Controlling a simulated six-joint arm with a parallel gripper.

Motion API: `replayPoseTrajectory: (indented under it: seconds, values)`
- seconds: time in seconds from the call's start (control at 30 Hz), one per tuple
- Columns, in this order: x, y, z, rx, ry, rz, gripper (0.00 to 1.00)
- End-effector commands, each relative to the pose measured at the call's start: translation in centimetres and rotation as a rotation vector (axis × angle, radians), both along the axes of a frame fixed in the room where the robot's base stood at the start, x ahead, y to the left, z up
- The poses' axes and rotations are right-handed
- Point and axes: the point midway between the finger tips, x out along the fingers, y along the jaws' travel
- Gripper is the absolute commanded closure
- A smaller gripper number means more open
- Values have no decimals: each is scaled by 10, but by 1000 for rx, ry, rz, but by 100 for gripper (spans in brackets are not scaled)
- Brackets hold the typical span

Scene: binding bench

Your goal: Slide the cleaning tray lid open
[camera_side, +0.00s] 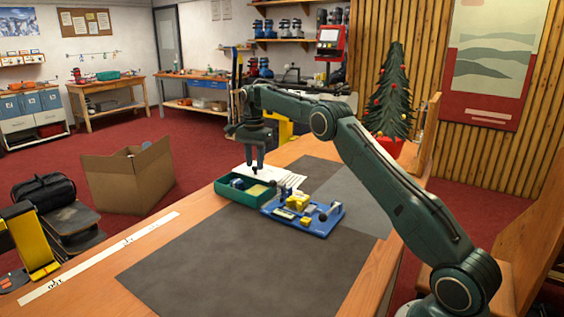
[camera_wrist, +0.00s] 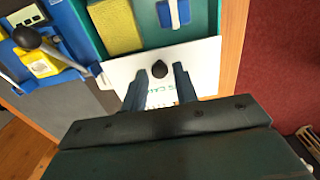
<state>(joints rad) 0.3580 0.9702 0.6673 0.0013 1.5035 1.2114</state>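The cleaning tray (camera_side: 234,195) is a green open box on the bench. It also shows at the top of the wrist view (camera_wrist: 194,32). Inside are a yellow sponge (camera_wrist: 119,27) and a blue and white piece (camera_wrist: 174,13). The white lid (camera_wrist: 125,70) lies at one end of the tray, leaving the sponge and the blue piece uncovered. Its dark round knob (camera_wrist: 160,69) sits between my gripper's (camera_wrist: 161,74) two fingertips, with a gap on each side. In the side view my gripper (camera_side: 254,168) points down over the lid, open and empty.
A blue tray (camera_side: 330,226) with yellow blocks and a dark-knobbed lever (camera_wrist: 27,38) stands right beside the green tray. The dark mat (camera_side: 235,260) in front is clear. The bench edge is close by in the wrist view.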

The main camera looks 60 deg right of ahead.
Motion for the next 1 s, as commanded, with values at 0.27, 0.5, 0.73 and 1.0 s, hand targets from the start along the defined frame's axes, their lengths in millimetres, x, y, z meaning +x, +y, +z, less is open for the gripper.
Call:
replayPoseTrajectory:
  seconds: [0.27,0.5,0.73,1.0]
  values:
    - [0,0,20,0,-2,0,71]
    - [0,0,37,0,-1,0,71]
    - [0,0,48,0,0,0,71]
    - [0,0,49,0,1,0,71]
